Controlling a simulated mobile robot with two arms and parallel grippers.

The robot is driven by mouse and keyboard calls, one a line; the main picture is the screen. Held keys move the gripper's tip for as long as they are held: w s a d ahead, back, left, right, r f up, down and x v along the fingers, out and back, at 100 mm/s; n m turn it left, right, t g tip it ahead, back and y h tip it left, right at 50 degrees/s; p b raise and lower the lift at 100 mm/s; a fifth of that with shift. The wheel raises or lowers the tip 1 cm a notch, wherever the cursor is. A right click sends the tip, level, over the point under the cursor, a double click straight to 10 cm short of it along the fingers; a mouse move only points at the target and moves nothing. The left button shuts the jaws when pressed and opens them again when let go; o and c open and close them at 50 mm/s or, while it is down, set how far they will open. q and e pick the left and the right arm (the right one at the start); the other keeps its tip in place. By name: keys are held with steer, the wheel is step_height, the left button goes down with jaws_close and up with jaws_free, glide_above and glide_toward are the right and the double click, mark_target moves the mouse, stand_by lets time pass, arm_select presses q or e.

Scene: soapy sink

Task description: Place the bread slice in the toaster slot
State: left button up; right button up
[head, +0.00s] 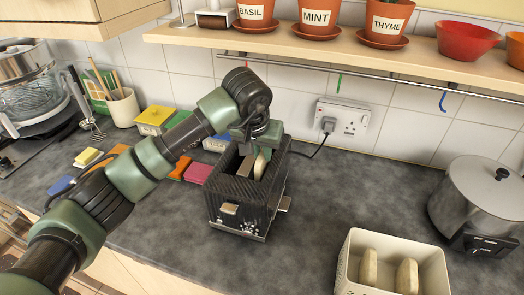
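The black toaster (236,207) stands on the grey worktop with its slots facing up. My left gripper (254,150) points down at the toaster's top, partly hidden by its own wrist. A pale bread slice (260,165) stands upright at the toaster's opening, its upper part showing right beside the gripper's fingers. Its lower part is hidden inside the toaster. I cannot tell whether the fingers still press on it. Two more bread slices stand in the cream bin (401,247) at the front right: a left one (369,268) and a right one (406,275). My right gripper is not in view.
A steel pot (480,195) stands at the right. A shelf (330,50) with terracotta herb pots and a red bowl runs above, with a rail below it. Coloured sponges and boxes lie left behind my arm. The worktop right of the toaster is clear.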

arm_select(q)
steer(key=o, duration=0.4)
steer(key=shift+c, duration=0.2)
steer(key=shift+r, duration=0.15)
steer(key=shift+r, duration=0.2)
steer(key=b+v, duration=0.3)
steer(key=v, duration=0.8)
steer(key=shift+r, duration=0.35)
steer(key=shift+s, duration=0.15)
